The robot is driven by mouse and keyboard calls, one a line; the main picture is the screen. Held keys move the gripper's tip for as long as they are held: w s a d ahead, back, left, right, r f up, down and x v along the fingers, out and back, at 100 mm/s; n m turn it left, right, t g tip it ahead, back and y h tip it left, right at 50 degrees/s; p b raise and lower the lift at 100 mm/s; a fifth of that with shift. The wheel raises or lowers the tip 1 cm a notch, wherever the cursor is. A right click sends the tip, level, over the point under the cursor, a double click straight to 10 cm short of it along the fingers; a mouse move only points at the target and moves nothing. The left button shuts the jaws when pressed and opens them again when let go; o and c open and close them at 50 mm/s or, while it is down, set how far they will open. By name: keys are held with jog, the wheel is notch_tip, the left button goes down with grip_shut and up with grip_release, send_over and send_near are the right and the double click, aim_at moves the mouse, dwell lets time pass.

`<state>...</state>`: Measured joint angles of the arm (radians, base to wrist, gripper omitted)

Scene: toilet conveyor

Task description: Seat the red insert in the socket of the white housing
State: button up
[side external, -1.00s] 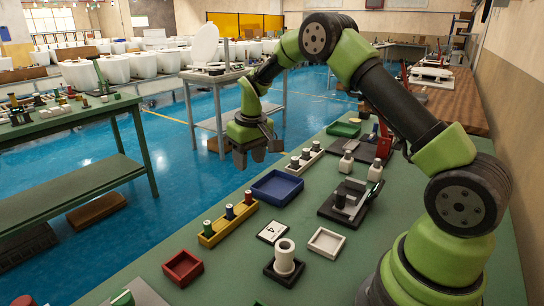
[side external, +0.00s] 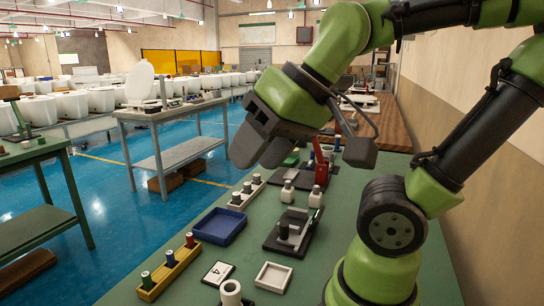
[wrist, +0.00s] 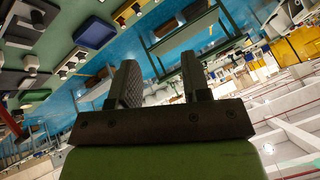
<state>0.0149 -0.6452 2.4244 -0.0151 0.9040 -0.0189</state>
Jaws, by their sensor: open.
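The red insert (side external: 190,240) stands upright in the yellow rack (side external: 171,272), at the end nearest the blue tray, beside a blue and a green insert. The white housing (side external: 231,292) is a hollow upright cylinder at the bottom edge of the side view, partly cut off; its socket opening faces up. My gripper (side external: 268,150) is open and empty, raised above the bench, well away from the rack and housing. In the wrist view, its two fingers (wrist: 159,62) stand apart with nothing between them.
A black fixture (side external: 291,233), white bottles and a white rack (side external: 246,192) stand farther back.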

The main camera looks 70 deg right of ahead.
jog(key=shift+o, duration=0.6)
jog(key=shift+s+a+f, duration=0.15)
jog(key=shift+s, duration=0.35)
jog(key=shift+s+a+f, duration=0.1)
jog(key=shift+s+f, duration=0.05)
jog(key=shift+s, duration=0.3)
jog(key=n+g+h, duration=0.1)
jog(key=g+h, duration=0.2)
send_over(189, 234)
jog(key=s+a, duration=0.1)
jog(key=s, duration=0.2)
notch_tip(189, 234, down, 22)
jog(key=shift+t, duration=0.3)
jog(key=shift+x, duration=3)
jog(key=shift+w+d, duration=0.1)
jog(key=shift+w, duration=0.1)
